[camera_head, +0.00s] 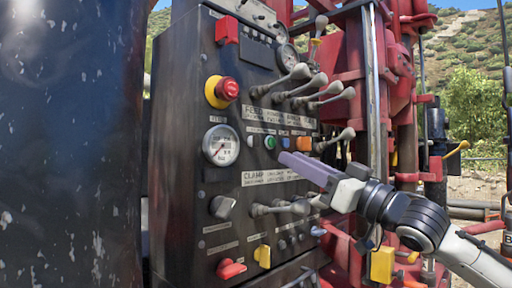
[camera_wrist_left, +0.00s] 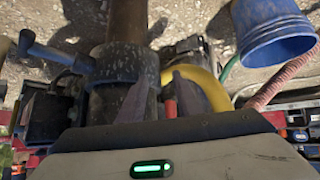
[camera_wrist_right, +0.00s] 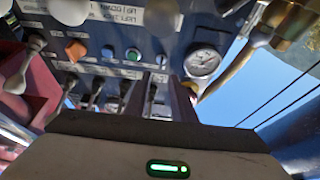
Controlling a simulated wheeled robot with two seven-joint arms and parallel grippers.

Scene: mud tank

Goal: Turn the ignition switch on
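The dark control panel (camera_head: 190,150) fills the middle of the head view. A grey rotary knob (camera_head: 223,206) sits at its lower left, below the round white gauge (camera_head: 221,145). No readable label marks the ignition switch, so I cannot tell for certain whether it is this knob. My right gripper (camera_head: 288,162) is in front of the panel, right of the gauge and near the row of coloured buttons. Its fingers also show in the right wrist view (camera_wrist_right: 164,82), a little apart and empty. My left gripper (camera_wrist_left: 178,75) shows only in the left wrist view, with its fingers apart.
A red emergency button (camera_head: 228,89), a red switch (camera_head: 230,268) and a yellow switch (camera_head: 262,256) stick out from the panel. Several levers (camera_head: 300,72) project at the right. The left wrist view shows a blue bucket (camera_wrist_left: 272,30) and a yellow hose (camera_wrist_left: 212,90).

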